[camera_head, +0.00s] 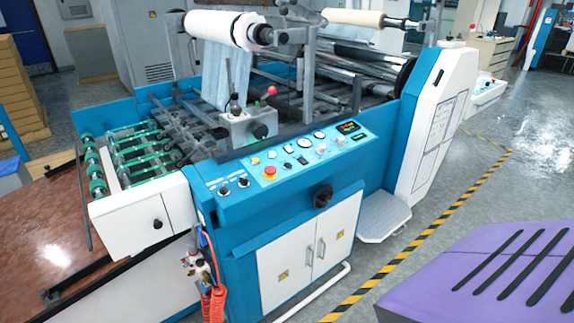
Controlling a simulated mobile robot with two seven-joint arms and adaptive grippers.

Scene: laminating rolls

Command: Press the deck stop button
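The blue and white laminating machine (290,210) fills the middle of the head view. Its sloping control panel (318,160) faces me, with several small knobs, buttons and gauges. A red button on a yellow base (269,172) sits towards the left part of this panel; its label is too small to read, so I cannot tell if it is the deck stop button. Nothing touches it or covers it. A red ball knob (271,90) stands higher up, above the deck. Neither of my grippers is in view.
White rolls (225,28) sit above the deck. A black knob (323,196) sticks out below the panel. Green rollers (120,155) lie at the left. A metal step (382,214) and open floor are at the right. A purple slotted surface (500,270) fills the lower right corner.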

